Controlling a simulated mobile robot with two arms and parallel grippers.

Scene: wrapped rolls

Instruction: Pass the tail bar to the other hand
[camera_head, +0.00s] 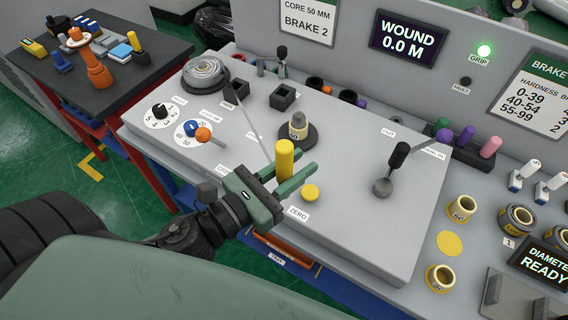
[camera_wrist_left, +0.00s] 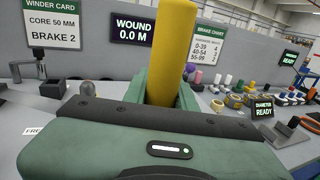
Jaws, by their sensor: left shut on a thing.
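The tail bar, a yellow upright cylinder (camera_head: 285,158), stands between the fingers of my left gripper (camera_head: 305,172). My left gripper is shut on it, above the front of the grey console. A thin grey strand (camera_head: 255,130) runs from near the silver roll (camera_head: 205,75) at the console's back left towards the bar. My right gripper is not in view.
The console top (camera_head: 345,225) carries a black-knobbed lever (camera_head: 397,158), a dark round base with a cream-banded core (camera_head: 298,128), dials and a yellow button (camera_head: 310,192). Cream rings (camera_head: 440,277) stand at the right. A dark side table (camera_head: 110,75) with tools is at the far left.

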